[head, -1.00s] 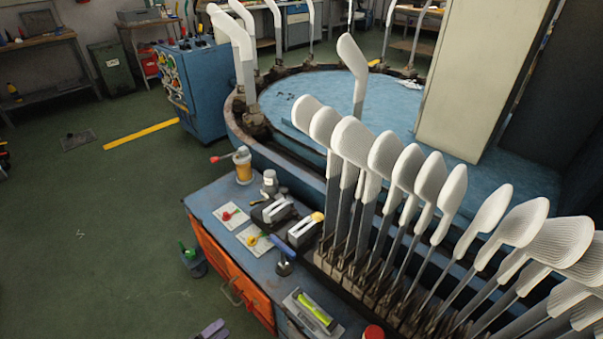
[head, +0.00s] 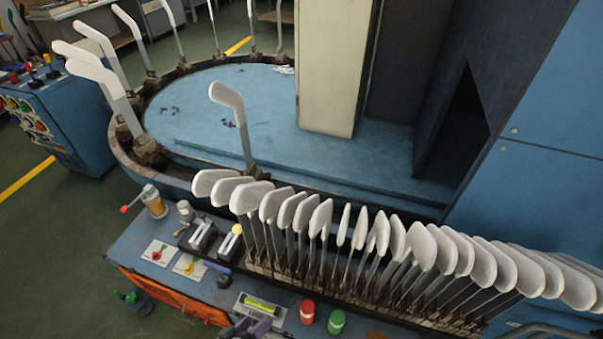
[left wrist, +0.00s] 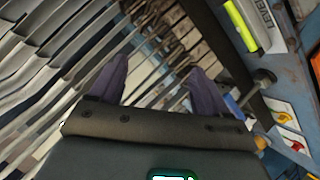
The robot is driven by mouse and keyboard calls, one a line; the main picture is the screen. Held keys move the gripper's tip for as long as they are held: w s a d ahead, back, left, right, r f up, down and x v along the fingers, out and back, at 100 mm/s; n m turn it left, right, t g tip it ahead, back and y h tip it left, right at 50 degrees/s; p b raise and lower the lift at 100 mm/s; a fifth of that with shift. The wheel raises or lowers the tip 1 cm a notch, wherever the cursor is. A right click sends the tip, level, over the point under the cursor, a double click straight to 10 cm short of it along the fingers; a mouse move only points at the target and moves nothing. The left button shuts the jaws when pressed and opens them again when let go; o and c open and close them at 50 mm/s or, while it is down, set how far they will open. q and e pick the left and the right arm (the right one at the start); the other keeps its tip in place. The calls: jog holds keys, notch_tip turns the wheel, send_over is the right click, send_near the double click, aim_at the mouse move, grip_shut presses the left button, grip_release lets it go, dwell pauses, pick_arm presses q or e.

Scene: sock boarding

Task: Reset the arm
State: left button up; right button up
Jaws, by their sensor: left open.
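My left gripper (head: 248,327) shows only as purple fingertips at the bottom edge of the head view, by the near edge of the blue bench. In the left wrist view my left gripper (left wrist: 157,75) is open, its two purple fingers apart with no object held between them. Beyond the fingers lies the row of boarding forms (left wrist: 50,75) and their thin stems. The same row of pale forms (head: 325,215) stands on the bench in the head view. My right gripper is in neither view.
Green floor at the left is mostly clear.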

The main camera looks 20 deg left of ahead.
pick_arm(q)
jog(key=s+r+m+g+y, duration=0.3)
jog(key=r+g, duration=0.1)
jog(key=r, duration=0.8)
jog(key=s+a+m+g+y, duration=0.1)
jog(key=s+a+m+g, duration=0.1)
jog(key=s+m+g, duration=0.45)
notch_tip(320, 180, up, 37)
jog(key=n+t+p, duration=0.2)
jog(key=n+p, duration=0.1)
jog(key=p, duration=3.6)
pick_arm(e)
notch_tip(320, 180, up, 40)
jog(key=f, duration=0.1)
pick_arm(q)
notch_tip(320, 180, down, 75)
jog(key=b, duration=7.5)
jog(key=shift+s+r, duration=0.2)
jog(key=shift+s, duration=0.2)
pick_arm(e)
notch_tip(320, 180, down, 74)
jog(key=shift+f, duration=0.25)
pick_arm(q)
jog(key=shift+a+m, duration=0.1)
jog(key=shift+m, duration=0.15)
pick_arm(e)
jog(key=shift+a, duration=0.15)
pick_arm(q)
jog(key=shift+c, duration=0.4)
